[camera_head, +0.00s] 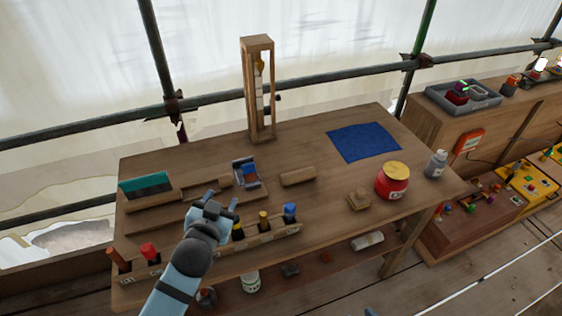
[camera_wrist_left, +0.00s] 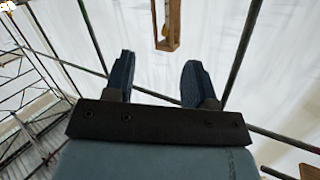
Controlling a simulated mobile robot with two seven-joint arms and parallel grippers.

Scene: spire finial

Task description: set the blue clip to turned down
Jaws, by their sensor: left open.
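A small blue and grey item (camera_head: 246,173) stands on the wooden workbench, left of the middle; it looks like the blue clip, but it is too small to tell how its blue part is turned. My left gripper (camera_head: 221,199) is in front of it and a little to its left, above the bench and apart from it. In the left wrist view the two dark fingers (camera_wrist_left: 157,72) are spread, with nothing between them.
A wooden rack (camera_head: 262,238) of handled tools lies along the bench front, beside my left arm. A tall wooden frame (camera_head: 249,95) stands at the back. A blue cloth (camera_head: 363,142) and a red jar (camera_head: 392,184) are on the right. A wooden block (camera_head: 298,177) lies right of the clip.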

